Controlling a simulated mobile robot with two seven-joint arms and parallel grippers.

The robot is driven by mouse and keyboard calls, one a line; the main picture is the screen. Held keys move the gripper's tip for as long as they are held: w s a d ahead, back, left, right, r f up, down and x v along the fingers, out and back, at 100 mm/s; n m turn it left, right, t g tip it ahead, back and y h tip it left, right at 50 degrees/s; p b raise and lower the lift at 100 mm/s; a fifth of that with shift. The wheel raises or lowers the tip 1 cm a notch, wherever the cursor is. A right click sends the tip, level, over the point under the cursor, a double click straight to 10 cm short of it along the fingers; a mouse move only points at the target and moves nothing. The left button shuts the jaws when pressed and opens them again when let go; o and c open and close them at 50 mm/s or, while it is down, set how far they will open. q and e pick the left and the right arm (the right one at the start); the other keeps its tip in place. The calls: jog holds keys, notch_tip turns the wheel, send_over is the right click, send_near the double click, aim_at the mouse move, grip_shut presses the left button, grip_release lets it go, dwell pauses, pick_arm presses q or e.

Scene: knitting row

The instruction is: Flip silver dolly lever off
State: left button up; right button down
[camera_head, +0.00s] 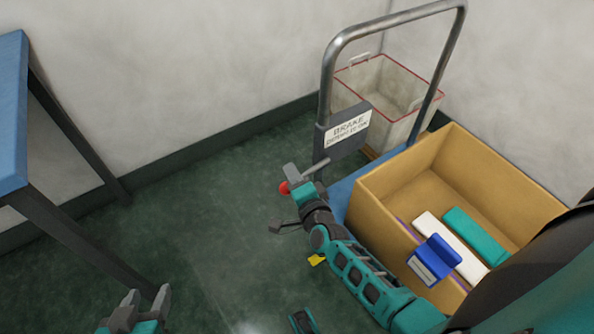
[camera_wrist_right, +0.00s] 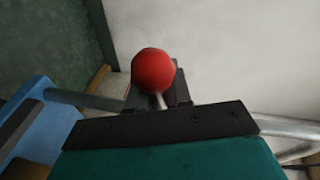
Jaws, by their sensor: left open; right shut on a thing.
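The silver dolly (camera_head: 333,75) stands at the right with its tubular handle upright. A brake sign (camera_head: 348,129) is fixed low on the handle's left post. The lever's red ball knob (camera_head: 284,188) shows just left of that post, and it is large in the right wrist view (camera_wrist_right: 153,70). My right gripper (camera_head: 291,181) is at the knob and shut on the lever. The lever's thin pale rod (camera_wrist_right: 161,101) shows below the knob; the rest is mostly hidden. My left gripper (camera_head: 138,308) is open and empty, low over the floor at the bottom left.
A tan box (camera_head: 393,213) with several coloured items stands on the dolly's blue deck (camera_head: 343,190). A pale bin with a red rim (camera_head: 395,105) stands behind the handle. A blue table (camera_head: 12,110) is at the left.

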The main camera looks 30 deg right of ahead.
pick_arm(q)
notch_tip(320, 180, up, 2)
jog(key=shift+w+d+r+p, duration=0.15)
jog(key=shift+r+p, duration=0.1)
jog(key=shift+p, duration=0.55)
pick_arm(e)
jog(key=shift+a+r+m+y, duration=0.15)
jog(key=shift+a+r+m, duration=0.05)
jog(key=shift+r, duration=0.3)
jog(key=shift+a+r+m+y, duration=0.15)
jog(key=shift+a+r+m, duration=0.05)
jog(key=shift+r, duration=0.25)
pick_arm(q)
jog(key=shift+r, duration=0.1)
pick_arm(e)
jog(key=shift+w+r, duration=0.1)
pick_arm(q)
jog(key=shift+w+d+r, duration=0.1)
jog(key=shift+w+r, duration=0.05)
jog(key=shift+w, duration=0.05)
pick_arm(e)
jog(key=shift+r, duration=0.15)
jog(key=c, duration=1.1)
grip_release()
jog(key=shift+c, duration=0.2)
pick_arm(q)
jog(key=shift+s, duration=0.1)
